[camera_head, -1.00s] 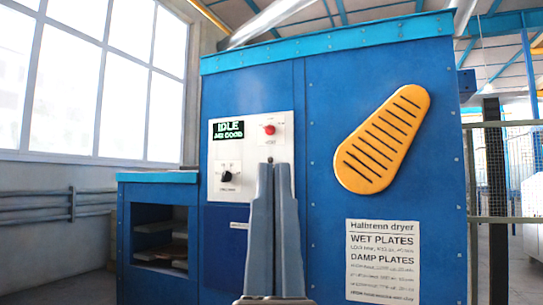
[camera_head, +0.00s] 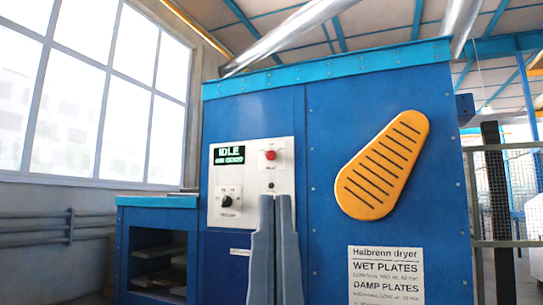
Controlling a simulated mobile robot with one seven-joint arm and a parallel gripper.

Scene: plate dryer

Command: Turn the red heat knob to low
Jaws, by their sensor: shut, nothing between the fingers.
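The red knob (camera_head: 270,155) sits at the upper right of the white control panel (camera_head: 251,206) on the blue dryer (camera_head: 330,110). Small marks surround it, too small to read. A black knob (camera_head: 227,202) is at the panel's lower left. A display (camera_head: 229,155) at the upper left reads IDLE, with a blurred green line below. My gripper (camera_head: 275,197) is shut and empty, pointing up in front of the panel's lower right. Its tips appear below the red knob, apart from it in the picture. It hides part of the panel's lower edge.
A yellow slotted guard (camera_head: 383,166) is on the dryer's right side, above a printed sign (camera_head: 386,275) about wet and damp plates. A blue shelf unit (camera_head: 157,245) stands at the left. A mesh fence (camera_head: 508,195) is at the far right.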

